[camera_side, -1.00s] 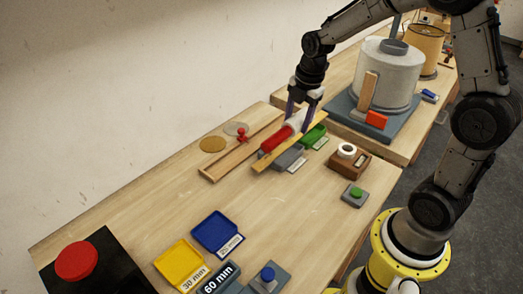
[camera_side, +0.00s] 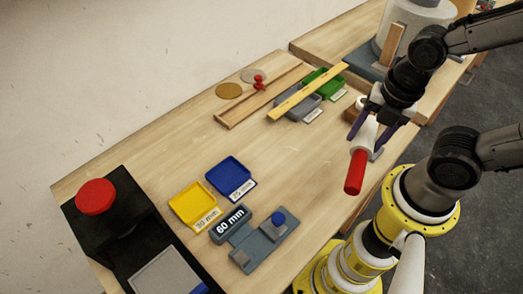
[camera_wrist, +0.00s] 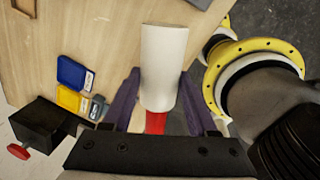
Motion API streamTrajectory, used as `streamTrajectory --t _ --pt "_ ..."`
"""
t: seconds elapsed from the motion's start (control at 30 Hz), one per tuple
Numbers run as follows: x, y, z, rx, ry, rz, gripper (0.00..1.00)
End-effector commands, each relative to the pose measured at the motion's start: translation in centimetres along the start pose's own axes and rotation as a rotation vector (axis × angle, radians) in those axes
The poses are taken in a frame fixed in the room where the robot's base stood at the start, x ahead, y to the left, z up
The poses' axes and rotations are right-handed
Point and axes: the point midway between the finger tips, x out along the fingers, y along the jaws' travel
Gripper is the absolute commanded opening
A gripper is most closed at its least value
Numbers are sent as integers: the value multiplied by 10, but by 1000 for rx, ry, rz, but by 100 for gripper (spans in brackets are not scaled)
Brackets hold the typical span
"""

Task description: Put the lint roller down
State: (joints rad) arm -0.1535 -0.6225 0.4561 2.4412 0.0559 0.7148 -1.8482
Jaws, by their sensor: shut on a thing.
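The lint roller (camera_side: 356,166) has a white roll and a red handle. My gripper (camera_side: 370,128) is shut on it around the white part, and the red handle hangs down toward the front left in the side view. It is held near the right edge of the table, and its height above the top is hard to judge. In the wrist view the white roll (camera_wrist: 163,65) lies between the two purple fingers of my gripper (camera_wrist: 160,95), with part of the red handle below it.
The bare tabletop (camera_side: 290,165) is clear in the middle. A yellow tray (camera_side: 193,204), a blue tray (camera_side: 229,176) and a 60 mm display (camera_side: 231,221) stand at the front. A wooden rail (camera_side: 262,97), yellow strip (camera_side: 308,90), grey tray (camera_side: 290,110) and green tray (camera_side: 322,82) lie farther back.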

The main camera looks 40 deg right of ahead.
Motion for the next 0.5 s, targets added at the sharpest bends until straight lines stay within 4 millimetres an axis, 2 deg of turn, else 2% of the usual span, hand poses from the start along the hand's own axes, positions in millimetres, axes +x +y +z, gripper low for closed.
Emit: streamTrajectory --t 0.43,0.5 --pt "53 78 16 -2 2 -7 0" --pt "69 86 18 -1 3 -9 0"
